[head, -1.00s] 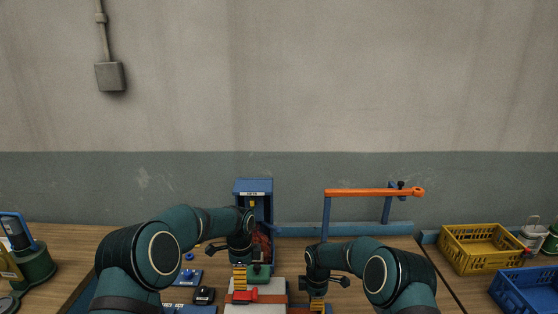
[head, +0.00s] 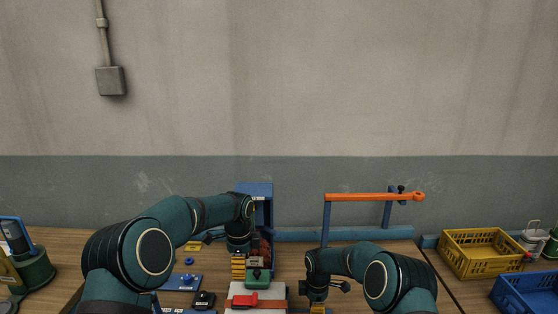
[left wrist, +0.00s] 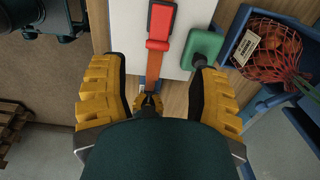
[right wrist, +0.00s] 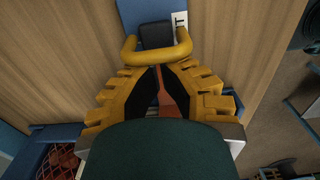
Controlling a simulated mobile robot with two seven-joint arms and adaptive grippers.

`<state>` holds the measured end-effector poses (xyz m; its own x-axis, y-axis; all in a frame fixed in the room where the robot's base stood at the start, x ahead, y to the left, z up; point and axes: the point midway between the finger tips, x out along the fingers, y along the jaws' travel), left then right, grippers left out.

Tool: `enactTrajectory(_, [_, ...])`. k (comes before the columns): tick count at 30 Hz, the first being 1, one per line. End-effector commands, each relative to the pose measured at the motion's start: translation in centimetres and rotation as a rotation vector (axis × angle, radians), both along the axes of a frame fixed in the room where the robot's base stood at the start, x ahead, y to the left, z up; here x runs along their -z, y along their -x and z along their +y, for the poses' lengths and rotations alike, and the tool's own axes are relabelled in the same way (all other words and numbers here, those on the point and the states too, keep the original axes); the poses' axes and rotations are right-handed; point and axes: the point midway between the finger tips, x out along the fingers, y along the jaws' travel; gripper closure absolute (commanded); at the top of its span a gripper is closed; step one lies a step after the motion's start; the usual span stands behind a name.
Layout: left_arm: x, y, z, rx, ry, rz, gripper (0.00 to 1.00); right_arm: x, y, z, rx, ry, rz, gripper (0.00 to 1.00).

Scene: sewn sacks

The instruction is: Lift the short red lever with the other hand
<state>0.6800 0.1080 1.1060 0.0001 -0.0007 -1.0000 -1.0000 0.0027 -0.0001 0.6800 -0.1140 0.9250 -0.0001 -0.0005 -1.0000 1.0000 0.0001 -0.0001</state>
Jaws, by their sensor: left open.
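The short red lever (head: 245,299) lies on a pale block (head: 273,291), and it shows at the top of the left wrist view (left wrist: 161,20). An orange-brown strap (left wrist: 153,68) runs from it. My left gripper (head: 238,268) is open and empty, behind and above the lever in the head view. In the left wrist view its yellow fingers (left wrist: 152,95) are wide apart. My right gripper (head: 317,307) is low at the right of the block. In the right wrist view its pads close around the strap (right wrist: 172,92); the contact is partly hidden.
A green knobbed part (left wrist: 204,46) and a netted bag (left wrist: 270,48) are beside the block. A yellow loop handle (right wrist: 157,46) is just ahead of my right gripper. An orange bar (head: 370,197) stands behind. Yellow (head: 480,243) and blue (head: 530,284) crates are at right.

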Motion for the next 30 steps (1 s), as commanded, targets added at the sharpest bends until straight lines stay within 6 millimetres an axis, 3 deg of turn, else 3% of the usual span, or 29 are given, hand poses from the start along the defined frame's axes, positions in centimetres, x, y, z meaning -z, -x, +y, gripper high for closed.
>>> enactTrajectory(5, [0.4, 0.1, -0.3, 0.107, 0.0, 0.006, 0.61, 0.0, 0.0, -0.3, 0.002, 0.004, 0.0, 1.0])
enactTrajectory(21, [2.2, 0.2, -2.5, 1.178, 0.005, 0.013, 0.61, 0.0, 0.0, -0.3, 0.002, 0.004, 0.0, 1.0])
enactTrajectory(30, [2.3, 0.0, -3.1, 1.53, 0.001, 0.001, 0.61, 0.0, 0.0, -0.3, 0.002, 0.004, 0.0, 1.0])
